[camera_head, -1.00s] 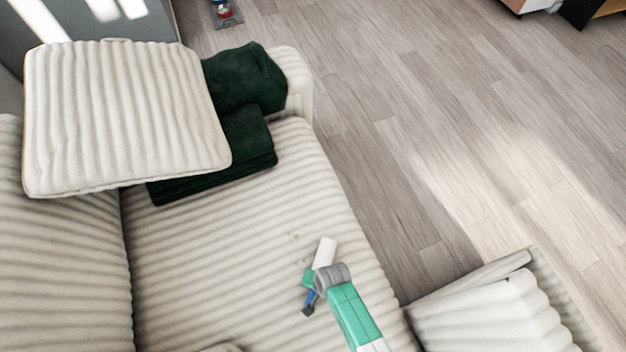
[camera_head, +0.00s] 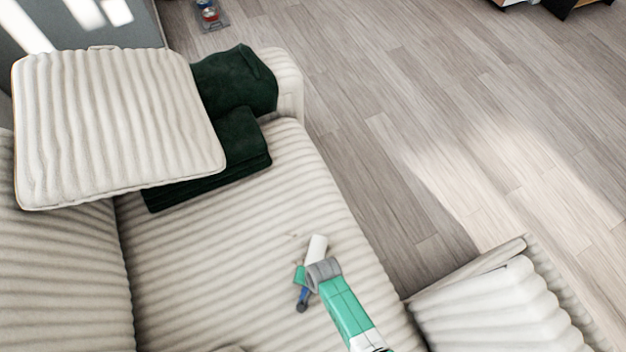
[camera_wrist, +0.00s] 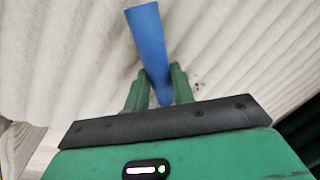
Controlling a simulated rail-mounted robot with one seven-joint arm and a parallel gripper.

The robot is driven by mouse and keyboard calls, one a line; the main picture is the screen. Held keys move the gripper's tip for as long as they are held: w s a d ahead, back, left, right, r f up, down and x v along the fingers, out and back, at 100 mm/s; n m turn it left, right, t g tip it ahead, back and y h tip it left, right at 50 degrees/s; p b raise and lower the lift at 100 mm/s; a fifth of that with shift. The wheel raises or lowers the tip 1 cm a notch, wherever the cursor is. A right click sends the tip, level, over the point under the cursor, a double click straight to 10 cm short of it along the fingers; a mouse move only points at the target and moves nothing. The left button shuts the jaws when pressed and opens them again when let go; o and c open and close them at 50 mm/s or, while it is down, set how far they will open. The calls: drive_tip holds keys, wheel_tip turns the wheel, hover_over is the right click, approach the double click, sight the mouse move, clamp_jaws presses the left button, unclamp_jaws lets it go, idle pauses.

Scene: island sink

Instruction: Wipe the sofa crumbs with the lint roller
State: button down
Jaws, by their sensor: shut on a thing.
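The sofa (camera_head: 225,235) has cream ribbed upholstery. Its seat holds a few small dark crumbs (camera_head: 293,235), just left of the roller head in the head view. Specks also show in the wrist view (camera_wrist: 197,82), to the right of the fingers. The lint roller has a white head (camera_head: 317,246) and a blue handle (camera_head: 302,297). My gripper (camera_head: 302,278) is shut on the blue handle, which also shows between the green fingers in the wrist view (camera_wrist: 150,40). The white head is hidden in the wrist view. I cannot tell whether it touches the seat.
A large cream cushion (camera_head: 115,125) and a folded dark green cloth (camera_head: 225,150) lie at the far end of the sofa. A cream ribbed piece (camera_head: 490,310) stands at lower right. The wooden floor (camera_head: 420,130) is clear beside the sofa. The middle of the seat is free.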

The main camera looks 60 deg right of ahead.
drive_tip(key=shift+w+d+f+b, duration=0.1)
drive_tip(key=shift+w+d+b, duration=1.1)
drive_tip(key=shift+w, duration=0.6)
drive_tip(key=shift+w+d+f+b, duration=0.1)
drive_tip(key=shift+w+d+b, duration=1.1)
drive_tip(key=shift+w, duration=0.6)
drive_tip(key=shift+w+d+b, duration=1.1)
drive_tip(key=shift+w+d, duration=0.15)
drive_tip(key=shift+w, duration=0.55)
wheel_tip(320, 180, up, 4)
drive_tip(key=shift+w+d+r+p, duration=0.1)
drive_tip(key=shift+w+p, duration=0.05)
drive_tip(key=shift+p, duration=1)
wheel_tip(320, 180, up, 5)
drive_tip(key=p, duration=0.5)
